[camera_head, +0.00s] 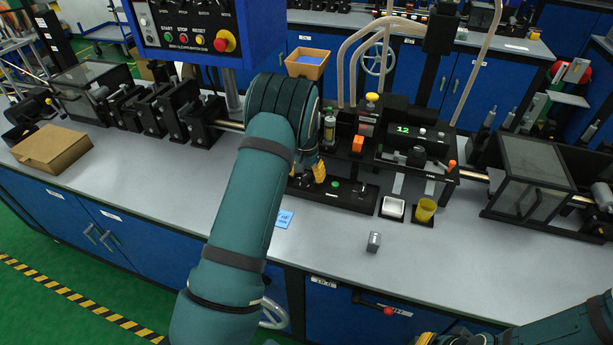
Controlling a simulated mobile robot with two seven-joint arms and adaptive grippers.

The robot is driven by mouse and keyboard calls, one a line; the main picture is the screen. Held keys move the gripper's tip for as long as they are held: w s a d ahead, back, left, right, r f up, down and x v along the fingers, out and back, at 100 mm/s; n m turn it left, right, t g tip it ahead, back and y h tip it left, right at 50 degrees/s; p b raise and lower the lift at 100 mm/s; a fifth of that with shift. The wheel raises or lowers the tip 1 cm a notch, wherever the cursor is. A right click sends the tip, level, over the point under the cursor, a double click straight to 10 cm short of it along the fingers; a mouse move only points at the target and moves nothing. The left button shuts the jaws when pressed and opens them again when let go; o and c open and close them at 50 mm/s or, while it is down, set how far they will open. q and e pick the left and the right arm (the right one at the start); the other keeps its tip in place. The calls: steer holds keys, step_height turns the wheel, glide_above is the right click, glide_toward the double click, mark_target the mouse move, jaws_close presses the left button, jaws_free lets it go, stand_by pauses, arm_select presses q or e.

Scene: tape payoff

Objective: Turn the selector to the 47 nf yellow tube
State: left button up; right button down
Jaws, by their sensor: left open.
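My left gripper (307,175) hangs over the left end of a low black control strip (345,195) at the bench's middle, its yellow fingertips pointing down and apart. It is open. A small dark knob-like part (307,183) shows by the fingertips; I cannot tell whether they touch it. The strip also carries a green button (335,183) and a dark part at its right. The selector's markings are too small to read. My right gripper (432,340) is only partly in view at the bottom edge, and its jaws cannot be made out.
A black machine with a green "12" display (403,129) stands behind the strip. A white dish (393,207) and a yellow cup (425,210) stand to its right. A grey metal block (374,241) and a blue card (284,219) lie in front. The front right bench is mostly clear.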

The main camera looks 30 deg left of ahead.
arm_select(q)
steer(key=shift+f, duration=0.25)
jaws_close()
steer(key=shift+n, duration=0.4)
steer(key=n, duration=0.5)
steer(key=shift+s+p, duration=0.1)
steer(key=shift+p, duration=0.3)
steer(key=n, duration=0.6)
steer(key=shift+d+f+p, duration=0.1)
steer(key=shift+p, duration=0.25)
